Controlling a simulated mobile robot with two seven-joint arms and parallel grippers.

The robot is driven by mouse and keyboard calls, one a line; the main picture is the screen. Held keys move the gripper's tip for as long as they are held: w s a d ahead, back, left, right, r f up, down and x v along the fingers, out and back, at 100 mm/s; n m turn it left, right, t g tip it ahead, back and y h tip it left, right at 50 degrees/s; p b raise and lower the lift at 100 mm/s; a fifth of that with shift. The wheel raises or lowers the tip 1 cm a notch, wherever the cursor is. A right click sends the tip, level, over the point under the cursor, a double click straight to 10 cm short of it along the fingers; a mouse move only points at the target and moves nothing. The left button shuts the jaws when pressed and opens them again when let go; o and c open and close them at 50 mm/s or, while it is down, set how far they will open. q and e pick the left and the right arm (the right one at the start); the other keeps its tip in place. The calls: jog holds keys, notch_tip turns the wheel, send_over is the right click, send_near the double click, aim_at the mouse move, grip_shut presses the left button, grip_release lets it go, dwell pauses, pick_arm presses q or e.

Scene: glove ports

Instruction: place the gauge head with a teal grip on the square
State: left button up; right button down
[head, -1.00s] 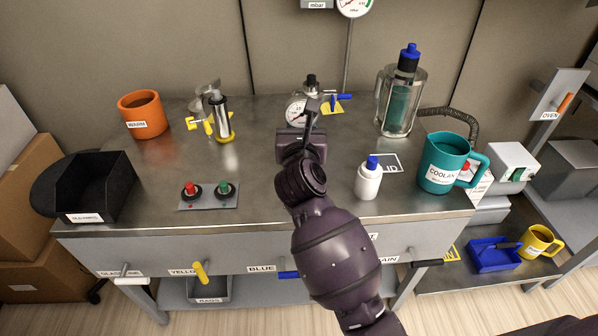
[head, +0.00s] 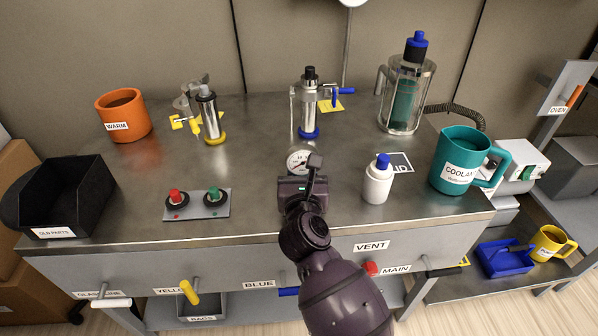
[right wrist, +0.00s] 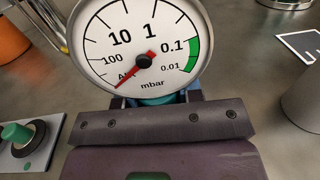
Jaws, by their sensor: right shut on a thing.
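The gauge head (head: 298,160) has a round white dial. My right gripper (head: 303,185) is shut on it and holds it over the front middle of the bench. In the right wrist view, the dial (right wrist: 145,48) faces the camera, with a bit of teal grip (right wrist: 158,99) showing below it between the fingers. The rest of the grip is hidden. A white-outlined square (head: 402,160) lies on the bench to the right, partly hidden behind a white bottle (head: 377,183). Its corner shows in the right wrist view (right wrist: 300,42). My left gripper is out of view.
A metal port with a blue collar (head: 309,105) stands behind the gauge, and a yellow-collared one (head: 209,115) to its left. A teal mug (head: 462,160) and a glass jar (head: 403,95) stand right. A button panel (head: 196,204) and black bin (head: 62,200) are left.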

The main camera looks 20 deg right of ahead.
jog(key=shift+r, duration=0.25)
jog(key=shift+f, duration=0.15)
jog(key=c, duration=1.2)
grip_release()
jog(key=shift+f, duration=0.15)
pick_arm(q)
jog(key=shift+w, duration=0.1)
pick_arm(e)
jog(key=o, duration=0.4)
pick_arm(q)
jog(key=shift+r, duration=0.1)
